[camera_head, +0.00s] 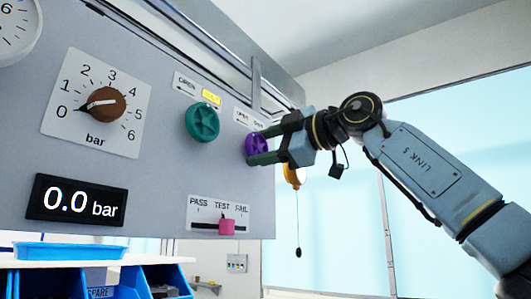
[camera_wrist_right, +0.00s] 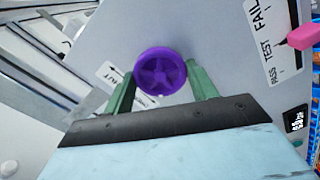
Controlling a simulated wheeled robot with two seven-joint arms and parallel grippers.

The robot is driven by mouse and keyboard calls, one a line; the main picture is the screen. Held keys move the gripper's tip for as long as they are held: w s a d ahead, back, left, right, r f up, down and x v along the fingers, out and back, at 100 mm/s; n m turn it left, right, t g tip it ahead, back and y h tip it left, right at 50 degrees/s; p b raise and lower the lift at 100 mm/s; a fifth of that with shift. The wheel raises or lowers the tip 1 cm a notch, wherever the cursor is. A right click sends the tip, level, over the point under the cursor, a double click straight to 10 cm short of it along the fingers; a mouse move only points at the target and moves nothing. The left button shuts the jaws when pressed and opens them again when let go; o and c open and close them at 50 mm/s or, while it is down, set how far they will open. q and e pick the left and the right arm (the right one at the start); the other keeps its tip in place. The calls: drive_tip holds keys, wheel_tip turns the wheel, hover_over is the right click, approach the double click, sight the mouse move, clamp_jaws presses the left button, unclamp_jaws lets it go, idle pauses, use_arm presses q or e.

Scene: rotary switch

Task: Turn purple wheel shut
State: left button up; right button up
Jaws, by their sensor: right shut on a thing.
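The purple wheel (camera_head: 257,146) is mounted on the grey panel, near its right edge. In the right wrist view the purple wheel (camera_wrist_right: 160,72) shows as a round handwheel with spokes. My right gripper (camera_head: 263,146) reaches it from the right, with one green finger above and one below. In the right wrist view the fingers of my right gripper (camera_wrist_right: 161,85) lie on both sides of the wheel's rim, shut on it. An OPEN/SHUT label sits above the wheel, partly hidden in the head view. My left gripper is not in view.
A teal wheel (camera_head: 202,122) is left of the purple one. A brown dial (camera_head: 103,103) points near 0, and a display (camera_head: 77,201) reads 0.0 bar. A pink slider (camera_head: 227,227) stands near TEST. Blue bins (camera_head: 70,251) are below the panel.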

drive_tip(key=m+b, duration=0.2)
drive_tip(key=m, duration=0.3)
drive_tip(key=shift+m, duration=0.3)
drive_tip(key=shift+m+b, duration=0.55)
drive_tip(key=shift+m, duration=1.65)
drive_tip(key=o, duration=1)
